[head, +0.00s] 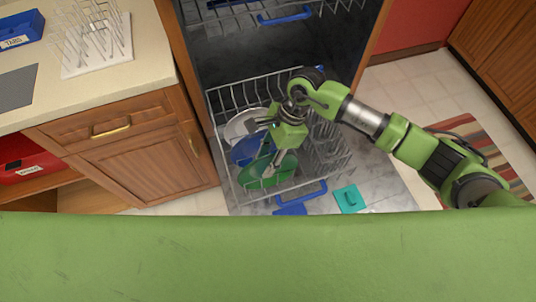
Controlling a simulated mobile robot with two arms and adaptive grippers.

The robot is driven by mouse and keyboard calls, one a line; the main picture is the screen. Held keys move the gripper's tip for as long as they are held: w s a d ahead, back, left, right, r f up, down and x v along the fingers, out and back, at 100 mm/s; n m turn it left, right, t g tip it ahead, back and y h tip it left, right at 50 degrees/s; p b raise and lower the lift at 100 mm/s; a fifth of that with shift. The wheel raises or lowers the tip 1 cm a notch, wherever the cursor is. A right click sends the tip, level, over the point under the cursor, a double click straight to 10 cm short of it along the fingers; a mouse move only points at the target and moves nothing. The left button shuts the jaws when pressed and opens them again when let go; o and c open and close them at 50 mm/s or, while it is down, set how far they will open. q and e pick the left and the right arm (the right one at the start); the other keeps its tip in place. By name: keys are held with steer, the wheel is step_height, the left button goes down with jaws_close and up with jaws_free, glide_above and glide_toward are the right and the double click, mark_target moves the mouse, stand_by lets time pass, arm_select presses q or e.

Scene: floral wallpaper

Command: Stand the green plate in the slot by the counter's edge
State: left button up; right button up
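The green plate (268,173) stands tilted at the front of the dishwasher's lower rack (229,178). My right gripper (272,160) is over the rack, pointing down, with its fingers at the green plate's upper part. I cannot tell whether the fingers are closed on it. On the counter at the upper left is a white drying rack (110,62) with upright prongs and no plate in it. I cannot make out its separate slots clearly. My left gripper is not in view.
A blue plate (243,152) and a white plate (240,126) stand behind the green one. A blue bin (20,33) and a grey mat (17,88) are on the counter (100,95). A teal object (349,199) lies below the rack. My green body fills the bottom.

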jaws_close()
arm_select(q)
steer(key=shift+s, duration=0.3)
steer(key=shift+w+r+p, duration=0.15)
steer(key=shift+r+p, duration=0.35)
steer(key=shift+p, duration=0.05)
arm_select(e)
steer(key=shift+r, duration=1.65)
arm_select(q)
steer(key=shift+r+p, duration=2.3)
arm_select(e)
steer(key=shift+r, duration=4.9)
